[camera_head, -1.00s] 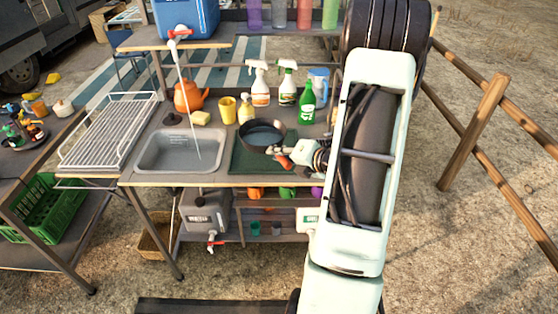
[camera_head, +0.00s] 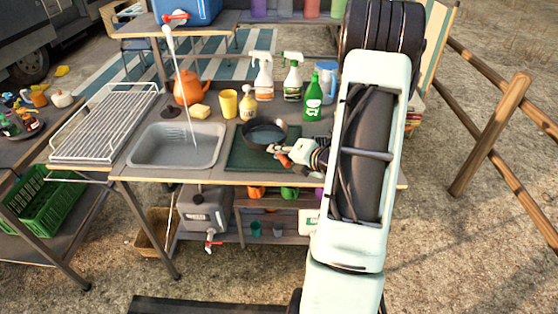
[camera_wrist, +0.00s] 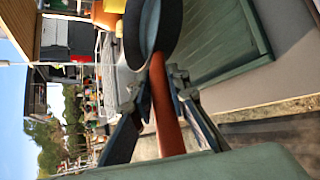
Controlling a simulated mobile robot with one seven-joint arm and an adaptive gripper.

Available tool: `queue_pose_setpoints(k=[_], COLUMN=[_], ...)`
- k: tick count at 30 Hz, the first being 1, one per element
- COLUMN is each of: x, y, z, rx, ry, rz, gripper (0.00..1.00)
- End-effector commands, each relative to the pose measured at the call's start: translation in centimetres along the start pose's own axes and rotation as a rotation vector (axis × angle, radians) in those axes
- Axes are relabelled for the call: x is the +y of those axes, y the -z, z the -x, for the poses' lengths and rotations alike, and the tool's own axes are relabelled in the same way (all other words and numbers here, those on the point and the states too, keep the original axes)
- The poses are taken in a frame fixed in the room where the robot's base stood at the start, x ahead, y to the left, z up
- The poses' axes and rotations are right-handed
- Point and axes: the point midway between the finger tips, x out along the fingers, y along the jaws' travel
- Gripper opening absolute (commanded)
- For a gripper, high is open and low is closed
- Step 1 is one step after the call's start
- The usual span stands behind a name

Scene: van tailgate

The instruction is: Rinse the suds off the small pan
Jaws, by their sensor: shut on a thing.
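The small dark pan (camera_head: 265,132) is at the green mat (camera_head: 236,158), right of the sink. My gripper (camera_head: 281,154) is shut on its reddish handle, and in the wrist view the handle (camera_wrist: 163,100) lies between the fingers (camera_wrist: 158,92). The pan bowl (camera_wrist: 153,25) also shows there. I cannot make out suds on the pan, and cannot tell whether it touches the mat. The grey sink basin (camera_head: 160,146) is left of the mat. A thin pale stream (camera_head: 184,95) runs from the red tap (camera_head: 174,17) of the blue water container down into the sink.
Behind the sink and mat stand an orange kettle (camera_head: 188,86), a yellow sponge (camera_head: 200,111), a yellow cup (camera_head: 229,103), spray bottles (camera_head: 264,75) and a green bottle (camera_head: 313,101). A white wire dish rack (camera_head: 108,122), bare, is left of the sink.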

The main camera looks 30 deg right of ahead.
Motion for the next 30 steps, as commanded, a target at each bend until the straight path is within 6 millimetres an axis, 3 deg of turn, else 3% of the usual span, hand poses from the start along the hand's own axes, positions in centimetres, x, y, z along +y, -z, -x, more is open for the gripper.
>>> queue_pose_setpoints(k=[8,21,22,24,26,30], x=[-2.6,-2.9,-2.9,-2.9,-2.9,-2.9], y=[1.4,1.5,1.6,1.6,1.6,1.6], z=[-1.8,-2.0,-2.0,-1.9,-1.9,-1.9], rx=[-0.008,-0.010,-0.008,-0.008,-0.008,-0.008], ry=[0.001,0.001,0.005,0.005,0.005,0.005], rz=[-0.002,-0.003,-0.004,-0.004,-0.004,-0.004], gripper=[0.00,0.00,0.17,0.25,0.32,0.33])
